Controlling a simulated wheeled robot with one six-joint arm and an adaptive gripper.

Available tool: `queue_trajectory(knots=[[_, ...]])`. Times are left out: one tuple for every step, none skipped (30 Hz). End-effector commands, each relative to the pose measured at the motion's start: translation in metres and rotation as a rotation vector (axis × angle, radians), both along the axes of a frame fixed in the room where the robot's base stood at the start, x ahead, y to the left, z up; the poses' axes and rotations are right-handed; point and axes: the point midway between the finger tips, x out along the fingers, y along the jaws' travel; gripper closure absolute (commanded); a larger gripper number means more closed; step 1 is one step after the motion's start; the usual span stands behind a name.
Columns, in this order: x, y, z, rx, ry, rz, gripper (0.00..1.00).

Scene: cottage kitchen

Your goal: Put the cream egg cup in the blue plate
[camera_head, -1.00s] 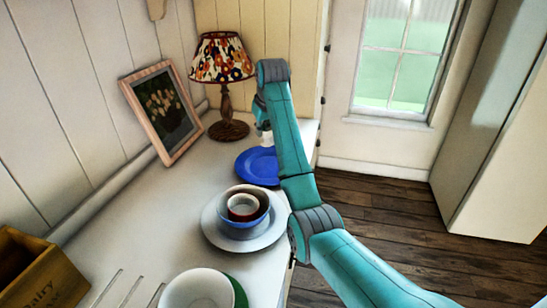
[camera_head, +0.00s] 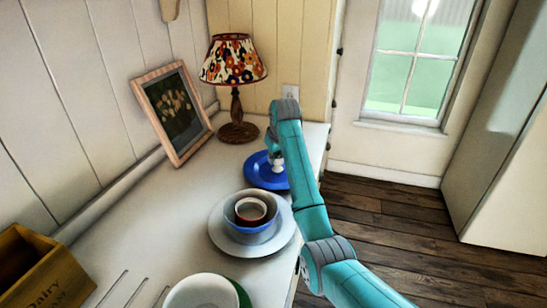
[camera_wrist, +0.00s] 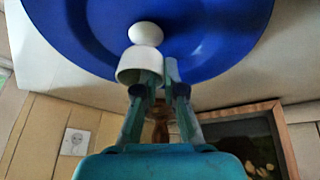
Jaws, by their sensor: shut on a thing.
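The blue plate (camera_head: 258,180) lies on the counter below the lamp, partly hidden by my arm; it fills the top of the wrist view (camera_wrist: 215,62). My gripper (camera_wrist: 160,76) is shut on the cream egg cup (camera_wrist: 136,68), holding it by its wall. In the head view the cup (camera_head: 278,166) shows small and pale over the plate, beside my arm. I cannot tell whether the cup touches the plate.
A patterned lamp (camera_head: 236,62) and a framed picture (camera_head: 174,110) stand behind the plate. Stacked bowls on a pale plate (camera_head: 222,240) sit nearer. A white bowl (camera_head: 200,293) and a wooden box (camera_head: 42,272) are in front. The counter's middle left is clear.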

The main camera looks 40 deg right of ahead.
Motion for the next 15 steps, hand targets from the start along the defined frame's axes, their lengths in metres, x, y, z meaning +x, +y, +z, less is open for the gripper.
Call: queue_trajectory(knots=[[0.0003,-0.0002,0.001,-0.001,-0.002,0.0,1.0],[0.0003,-0.0001,0.0012,-0.001,-0.002,0.0,1.0],[0.0003,-0.0001,0.0012,-0.001,-0.002,0.0,1.0],[0.0003,-0.0001,0.0012,-0.001,-0.002,0.0,1.0],[0.0002,-0.0001,0.0012,-0.001,-0.002,0.0,1.0],[0.0003,-0.0002,0.0008,0.0,-0.001,0.0,1.0],[0.0003,-0.0001,0.0001,0.0,-0.001,0.0,1.0],[0.0002,-0.0001,-0.0007,0.0,-0.001,0.0,1.0],[0.0001,-0.0001,-0.0017,0.0,-0.001,0.0,1.0],[0.0001,-0.0001,-0.0024,0.0,-0.001,0.0,1.0],[0.0001,-0.0001,-0.0032,0.0,-0.001,0.0,1.0],[0.0002,0.0,-0.0041,0.0,-0.001,0.0,1.0],[0.0002,-0.0001,-0.0048,0.0,-0.001,0.0,1.0],[0.0002,-0.0001,-0.0056,0.0,-0.001,0.0,1.0],[0.0003,-0.0001,-0.0054,0.0,-0.001,0.0,0.85]])
